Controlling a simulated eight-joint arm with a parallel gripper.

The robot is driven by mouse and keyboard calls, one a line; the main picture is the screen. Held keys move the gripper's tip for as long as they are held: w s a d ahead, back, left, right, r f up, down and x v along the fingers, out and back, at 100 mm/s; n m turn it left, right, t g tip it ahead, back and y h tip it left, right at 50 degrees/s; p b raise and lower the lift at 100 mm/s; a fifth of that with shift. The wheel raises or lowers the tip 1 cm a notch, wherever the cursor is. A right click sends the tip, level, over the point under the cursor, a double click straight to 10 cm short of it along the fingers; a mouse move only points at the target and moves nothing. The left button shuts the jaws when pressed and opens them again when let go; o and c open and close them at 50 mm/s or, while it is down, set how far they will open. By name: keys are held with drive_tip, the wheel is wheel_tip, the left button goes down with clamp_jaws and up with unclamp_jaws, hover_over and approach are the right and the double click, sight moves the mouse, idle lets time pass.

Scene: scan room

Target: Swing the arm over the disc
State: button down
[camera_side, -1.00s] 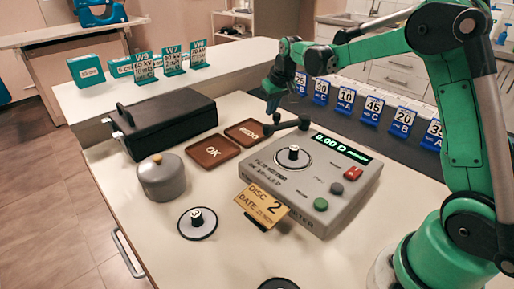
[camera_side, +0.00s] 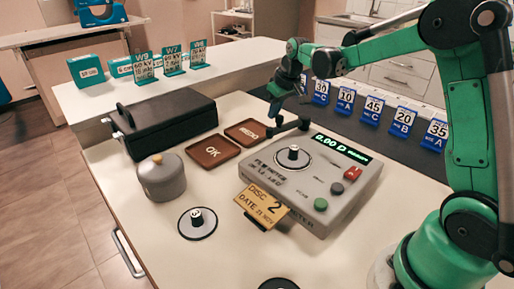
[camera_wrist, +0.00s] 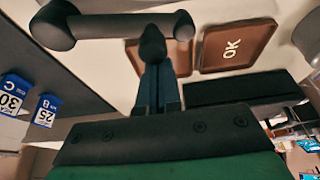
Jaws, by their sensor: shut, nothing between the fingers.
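The meter's dark swing arm (camera_side: 287,127) has rounded ends and reaches from the meter's back left corner toward the REDO tray. It also shows in the wrist view (camera_wrist: 115,26) as a bar across the top. A pale disc with a black knob (camera_side: 293,157) sits on the grey meter (camera_side: 335,200); the swing arm is not over it. My gripper (camera_side: 301,121) is shut and empty, pointing down beside the swing arm. In the wrist view its fingertips (camera_wrist: 152,38) are close to the bar; I cannot tell whether they touch it.
Two brown trays, OK (camera_side: 212,151) and REDO (camera_side: 244,132), lie left of the meter. A black case (camera_side: 163,122), a grey lidded pot (camera_side: 161,178), a loose disc (camera_side: 197,224) and a yellow DISC 2 card (camera_side: 262,205) are nearby. Blue number cards (camera_side: 372,111) line the back.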

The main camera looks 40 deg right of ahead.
sight(274, 144)
drive_tip(key=s+n, duration=0.1)
drive_tip(key=s+n+y, duration=0.1)
drive_tip(key=n, duration=0.1)
drive_tip(key=shift+s+a, duration=0.3)
drive_tip(key=s+n, duration=0.1)
drive_tip(key=n, duration=0.1)
drive_tip(key=shift+s+n+y, duration=0.3)
drive_tip(key=shift+s+y, duration=0.1)
drive_tip(key=shift+s+d+n+g, duration=0.1)
drive_tip(key=shift+s+n+g, duration=0.3)
drive_tip(key=shift+s+d, duration=0.1)
drive_tip(key=shift+s, duration=0.25)
drive_tip(key=w+a, duration=0.2)
drive_tip(key=w, duration=0.1)
drive_tip(key=shift+w+a, duration=0.1)
drive_tip(key=shift+a, duration=0.15)
drive_tip(key=v, duration=1)
drive_tip(key=shift+d, duration=0.3)
